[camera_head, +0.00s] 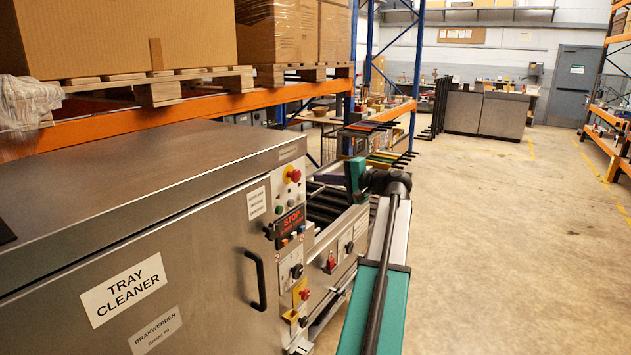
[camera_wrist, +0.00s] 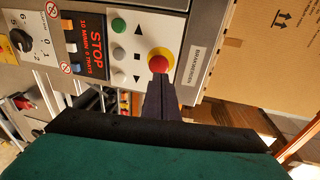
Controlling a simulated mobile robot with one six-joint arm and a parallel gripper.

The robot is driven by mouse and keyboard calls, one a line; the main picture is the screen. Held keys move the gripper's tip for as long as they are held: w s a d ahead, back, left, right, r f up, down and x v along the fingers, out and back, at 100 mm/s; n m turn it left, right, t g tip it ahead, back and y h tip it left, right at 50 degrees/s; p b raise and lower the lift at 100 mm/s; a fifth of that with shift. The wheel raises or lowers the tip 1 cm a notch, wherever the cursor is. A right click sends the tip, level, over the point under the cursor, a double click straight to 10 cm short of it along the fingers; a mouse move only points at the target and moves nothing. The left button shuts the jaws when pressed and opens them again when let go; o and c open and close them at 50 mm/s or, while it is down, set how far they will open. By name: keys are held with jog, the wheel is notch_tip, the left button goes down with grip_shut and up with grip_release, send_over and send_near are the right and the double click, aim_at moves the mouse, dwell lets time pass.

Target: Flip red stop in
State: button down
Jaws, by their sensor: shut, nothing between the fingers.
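The tray cleaner's control panel carries a red mushroom button (camera_head: 293,175) on a yellow base, high on the panel. It also shows in the wrist view as a red button (camera_wrist: 158,63), partly overlapped by my fingertips. My gripper (camera_wrist: 161,80) is shut and empty, its dark fingers pointing at that button. Whether the tips touch it cannot be told. In the head view my gripper (camera_head: 322,178) is beside the panel, to the right of the button. A red-lettered STOP display (camera_head: 290,220) sits below the button. A red-handled part (camera_head: 331,262) is on the lower box beside the conveyor.
Small buttons and a black rotary knob (camera_wrist: 20,41) surround the display. A black door handle (camera_head: 257,280) juts from the tray cleaner (camera_head: 185,240). A roller conveyor (camera_head: 325,208) extends behind my gripper. The concrete floor (camera_head: 500,220) at right is open.

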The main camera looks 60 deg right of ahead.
jog(key=s+r+b, duration=0.1)
jog(key=s+b, duration=0.1)
jog(key=s, duration=0.5)
jog(key=shift+s+a, duration=0.2)
jog(key=shift+a, duration=0.1)
